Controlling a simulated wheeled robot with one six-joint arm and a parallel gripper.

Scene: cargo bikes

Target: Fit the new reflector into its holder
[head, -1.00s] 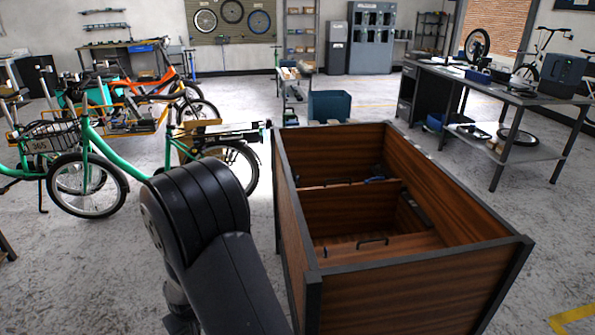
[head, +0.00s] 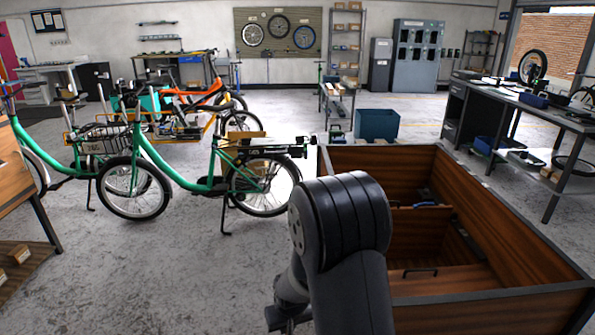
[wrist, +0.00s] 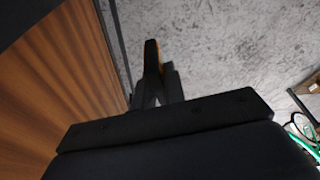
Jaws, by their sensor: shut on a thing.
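My gripper (wrist: 153,72) shows in the wrist view, its dark fingers pointing away over the grey floor. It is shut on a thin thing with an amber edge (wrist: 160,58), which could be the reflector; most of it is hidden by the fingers. In the head view my arm hides most of the gripper; a dark part of it shows low in the picture beside the wooden cargo box. The reflector's holder cannot be made out in either view.
The wooden cargo box (head: 455,300) stands close on the right in the head view; its wall (wrist: 60,80) fills the left of the wrist view. A green bike (head: 190,185) stands left of centre. A workbench (head: 540,118) is at the right. Concrete floor lies open between bike and box.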

